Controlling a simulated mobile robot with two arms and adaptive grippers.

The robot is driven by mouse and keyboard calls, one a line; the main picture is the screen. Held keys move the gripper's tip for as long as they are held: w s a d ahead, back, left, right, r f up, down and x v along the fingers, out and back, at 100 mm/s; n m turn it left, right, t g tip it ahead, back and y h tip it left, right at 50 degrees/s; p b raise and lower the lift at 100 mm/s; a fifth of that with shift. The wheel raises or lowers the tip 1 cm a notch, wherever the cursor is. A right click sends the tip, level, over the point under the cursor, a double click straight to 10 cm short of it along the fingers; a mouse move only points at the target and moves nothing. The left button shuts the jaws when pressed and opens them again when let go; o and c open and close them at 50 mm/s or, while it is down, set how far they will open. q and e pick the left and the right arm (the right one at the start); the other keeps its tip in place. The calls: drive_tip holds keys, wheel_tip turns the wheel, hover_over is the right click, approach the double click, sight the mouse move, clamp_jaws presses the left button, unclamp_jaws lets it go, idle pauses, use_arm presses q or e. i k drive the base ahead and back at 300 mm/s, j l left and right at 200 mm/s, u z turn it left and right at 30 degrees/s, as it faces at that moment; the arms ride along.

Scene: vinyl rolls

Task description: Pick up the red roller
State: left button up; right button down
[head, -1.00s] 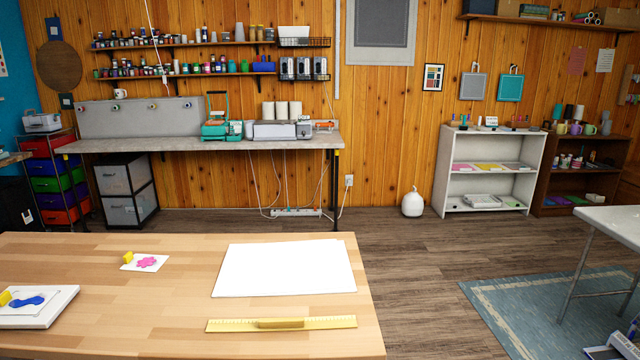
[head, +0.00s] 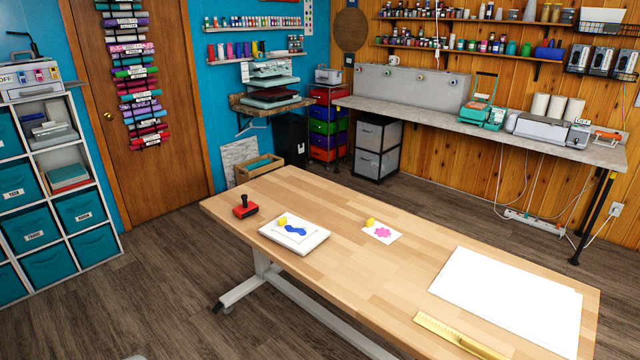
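A small red tool with an upright black handle (head: 245,208), which looks like the red roller, sits at the left end of the wooden table (head: 330,220). It stands alone with bare wood around it. Neither of my grippers is in view. Nothing hides the red tool.
A white pad with a blue shape (head: 296,233) lies to its right, then a card with a pink shape (head: 382,232), white sheets (head: 508,297) and a yellow ruler (head: 450,335). A rack of vinyl rolls (head: 132,75) hangs on the door. Floor (head: 165,260) left of the table is clear.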

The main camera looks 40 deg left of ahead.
sight(247, 209)
drive_tip(key=u, duration=1.9)
